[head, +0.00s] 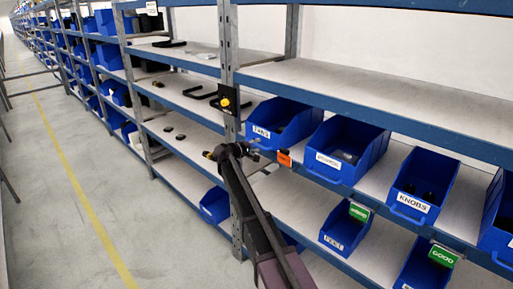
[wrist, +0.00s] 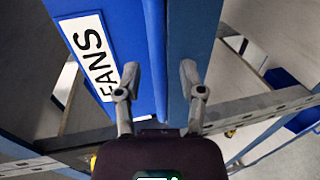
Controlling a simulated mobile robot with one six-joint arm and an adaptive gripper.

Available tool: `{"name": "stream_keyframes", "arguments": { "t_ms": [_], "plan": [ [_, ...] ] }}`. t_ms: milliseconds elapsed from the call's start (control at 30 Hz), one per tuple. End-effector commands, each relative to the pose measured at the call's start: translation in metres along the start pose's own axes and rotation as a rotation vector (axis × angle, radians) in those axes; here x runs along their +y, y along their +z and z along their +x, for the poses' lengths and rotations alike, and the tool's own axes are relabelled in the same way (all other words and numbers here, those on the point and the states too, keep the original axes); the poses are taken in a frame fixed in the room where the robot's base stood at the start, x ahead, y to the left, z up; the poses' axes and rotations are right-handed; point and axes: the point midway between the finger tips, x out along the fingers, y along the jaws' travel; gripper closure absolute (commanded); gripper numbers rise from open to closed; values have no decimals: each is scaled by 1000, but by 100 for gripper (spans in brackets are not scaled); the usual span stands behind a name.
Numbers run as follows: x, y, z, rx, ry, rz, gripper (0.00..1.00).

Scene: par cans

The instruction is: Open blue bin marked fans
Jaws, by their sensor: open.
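The blue bin marked FANS (head: 290,119) stands on the middle shelf beside the grey upright, in the head view. Its white label faces the aisle. In the wrist view the bin (wrist: 138,25) fills the upper left, with its FANS label (wrist: 88,55) turned nearly sideways. My gripper (head: 258,151) is just below and in front of this bin in the head view. In the wrist view my gripper (wrist: 159,72) is open and empty, its fingers apart near the bin's front and the blue shelf beam. I cannot tell whether they touch.
A blue bin with an unclear label (head: 345,150) and the KNOBS bin (head: 420,186) stand to the right. An orange tag (head: 284,158) sits on the shelf edge near my gripper. The grey upright (head: 228,60) is close on the left. The aisle floor (head: 60,200) is clear.

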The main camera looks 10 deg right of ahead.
Motion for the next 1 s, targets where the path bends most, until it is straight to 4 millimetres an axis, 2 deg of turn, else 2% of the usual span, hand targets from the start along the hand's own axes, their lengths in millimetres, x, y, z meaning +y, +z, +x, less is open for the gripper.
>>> {"name": "stream_keyframes", "arguments": {
  "t_ms": [233, 267, 400, 433, 767, 1000],
  "plan": [
    [0, 0, 0, 0, 0, 0, 49],
    [0, 0, 0, 0, 0, 0, 55],
    [0, 0, 1, -1, 0, 0, 96],
    [0, 0, 1, -1, 0, 0, 100],
    [0, 2, 1, -3, 0, 1, 100],
    [0, 10, 1, -18, 0, 3, 100]
  ]
}}
